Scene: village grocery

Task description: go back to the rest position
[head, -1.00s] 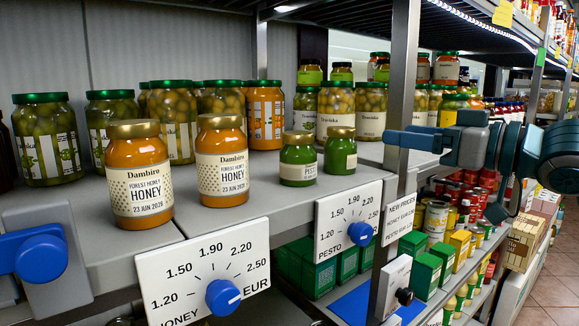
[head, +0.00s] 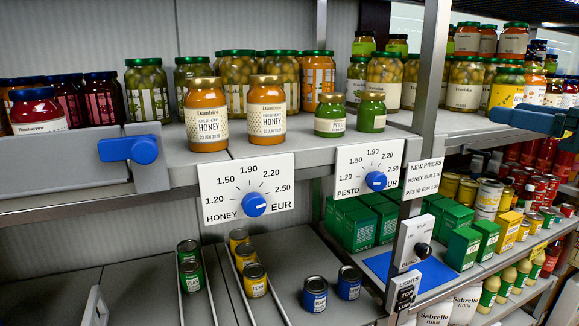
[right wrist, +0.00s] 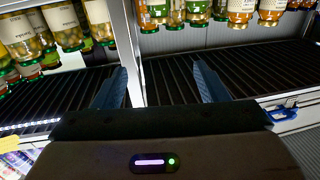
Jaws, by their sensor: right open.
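My left gripper is in neither view.
Honey jars (head: 207,115) and green pesto jars (head: 371,110) stand on the upper shelf. Below them are the honey price dial (head: 247,188) and the pesto dial (head: 367,170), each with a blue knob. A metal upright (head: 432,75) and a switch box (head: 413,243) stand near my right arm.

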